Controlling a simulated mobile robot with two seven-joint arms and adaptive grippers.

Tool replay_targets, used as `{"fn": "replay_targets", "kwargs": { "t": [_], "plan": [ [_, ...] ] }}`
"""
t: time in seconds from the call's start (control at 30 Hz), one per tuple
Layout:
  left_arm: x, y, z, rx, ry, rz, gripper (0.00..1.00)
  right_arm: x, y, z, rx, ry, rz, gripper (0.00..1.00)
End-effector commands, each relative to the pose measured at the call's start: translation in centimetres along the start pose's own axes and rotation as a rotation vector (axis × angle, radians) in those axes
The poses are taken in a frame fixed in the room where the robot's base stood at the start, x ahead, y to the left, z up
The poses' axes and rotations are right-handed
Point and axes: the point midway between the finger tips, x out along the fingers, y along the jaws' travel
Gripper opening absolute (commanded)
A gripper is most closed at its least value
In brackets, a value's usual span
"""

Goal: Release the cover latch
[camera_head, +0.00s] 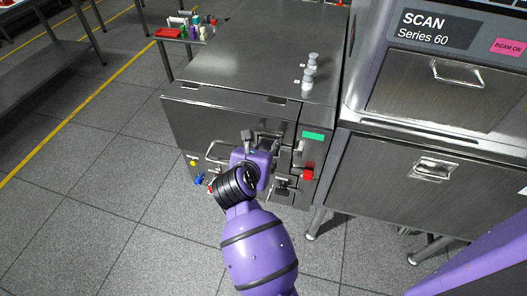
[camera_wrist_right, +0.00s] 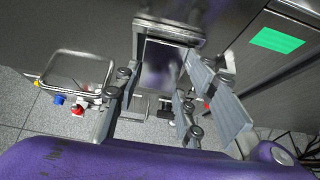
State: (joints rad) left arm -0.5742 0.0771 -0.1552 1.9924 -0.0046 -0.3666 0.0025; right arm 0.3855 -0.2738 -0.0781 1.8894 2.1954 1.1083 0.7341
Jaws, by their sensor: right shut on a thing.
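The cover latch (camera_wrist_right: 170,28) is a metal fitting on the front face of the steel cabinet (camera_head: 235,100), just under its top edge. It shows at the top middle of the right wrist view and is small and partly hidden behind my gripper in the head view. My right gripper (camera_wrist_right: 165,72) has its fingers on either side of the latch's shiny hanging part (camera_wrist_right: 160,62) and is shut on it. In the head view the right gripper (camera_head: 260,147) is against the cabinet front. My left gripper is not in view.
Left of the latch are a wire handle (camera_head: 213,152) and small coloured knobs (camera_head: 199,181). Right of it are a green label (camera_head: 313,135) and a red part (camera_head: 308,174). The scanner (camera_head: 430,110) stands close on the right. Open floor lies to the left.

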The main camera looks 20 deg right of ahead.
Motion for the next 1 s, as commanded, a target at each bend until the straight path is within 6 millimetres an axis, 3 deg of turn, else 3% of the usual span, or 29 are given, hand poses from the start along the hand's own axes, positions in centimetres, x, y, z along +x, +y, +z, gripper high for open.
{"fn": "replay_targets", "kwargs": {
  "t": [0.03, 0.07, 0.2, 0.57, 1.0],
  "plan": [
    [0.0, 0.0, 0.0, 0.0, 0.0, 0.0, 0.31, 0.0, 0.0, 0.0, -0.001, 0.0, 0.001, 0.11],
    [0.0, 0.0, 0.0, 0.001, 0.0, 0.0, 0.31, 0.0, 0.0, 0.0, -0.002, 0.0, 0.001, 0.38],
    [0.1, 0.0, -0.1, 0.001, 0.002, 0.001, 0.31, 0.0, 0.0, 0.0, -0.001, 0.0, 0.001, 0.56],
    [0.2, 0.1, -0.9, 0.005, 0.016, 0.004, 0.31, -0.2, 0.0, 0.3, 0.001, -0.001, 0.001, 0.56],
    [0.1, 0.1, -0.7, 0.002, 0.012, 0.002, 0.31, -4.3, 0.1, 6.6, 0.004, -0.002, 0.003, 0.56]
  ]
}}
